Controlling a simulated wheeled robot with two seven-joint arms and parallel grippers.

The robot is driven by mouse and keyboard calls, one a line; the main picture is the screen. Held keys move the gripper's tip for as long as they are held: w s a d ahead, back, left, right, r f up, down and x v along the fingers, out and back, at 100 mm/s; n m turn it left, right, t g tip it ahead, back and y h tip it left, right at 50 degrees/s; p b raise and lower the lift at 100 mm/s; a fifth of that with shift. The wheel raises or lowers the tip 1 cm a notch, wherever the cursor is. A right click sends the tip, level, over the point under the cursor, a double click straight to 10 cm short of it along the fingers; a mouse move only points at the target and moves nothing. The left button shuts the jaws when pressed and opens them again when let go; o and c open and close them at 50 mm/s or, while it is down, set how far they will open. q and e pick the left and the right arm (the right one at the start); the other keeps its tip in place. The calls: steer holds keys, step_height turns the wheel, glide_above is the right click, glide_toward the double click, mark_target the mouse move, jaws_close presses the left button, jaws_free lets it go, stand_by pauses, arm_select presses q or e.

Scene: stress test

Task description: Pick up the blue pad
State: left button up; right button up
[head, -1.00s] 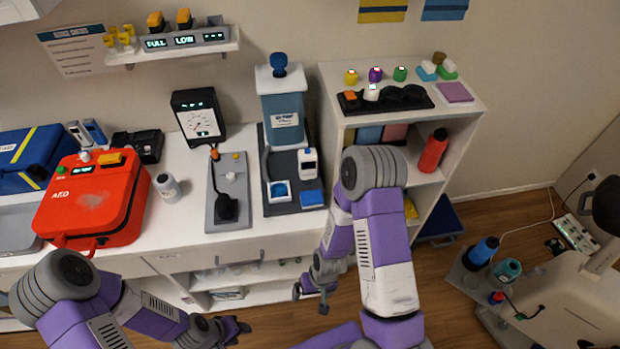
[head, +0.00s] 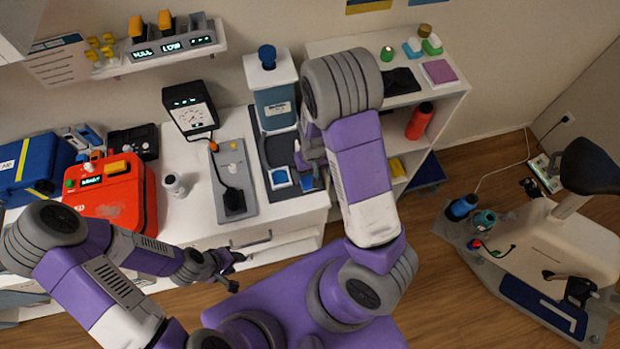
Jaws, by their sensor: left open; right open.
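The blue pad (head: 307,183) is a small flat square at the front right of a dark tray (head: 283,150) on the white counter, partly covered by my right gripper. My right gripper (head: 309,168) is open and hangs just above the pad, pointing down. Whether its fingers touch the pad or straddle it cannot be told. My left gripper (head: 237,271) is open and empty in front of the counter, over the floor.
Beside the pad is a white dish with a blue centre (head: 281,178). A blue dispenser (head: 274,104) stands behind. A grey plate with a black tool (head: 234,185) is left. A shelf unit (head: 455,87) stands right.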

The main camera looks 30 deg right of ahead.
mark_target(311, 180)
steer(key=f, duration=0.2)
steer(key=w+f, duration=0.1)
steer(key=f, duration=0.1)
steer(key=shift+f, duration=0.5)
steer(key=shift+s, duration=0.25)
steer(key=shift+w+a, duration=0.1)
steer(key=shift+w, duration=0.05)
steer(key=shift+c, duration=1)
arm_select(q)
steer(key=shift+w+f, duration=0.25)
steer(key=shift+w, duration=0.05)
arm_select(e)
steer(key=c, duration=0.9)
arm_select(q)
steer(key=shift+r+p, duration=0.65)
steer(key=shift+r, duration=0.05)
arm_select(e)
step_height(311, 180, up, 10)
steer(key=shift+r, duration=0.1)
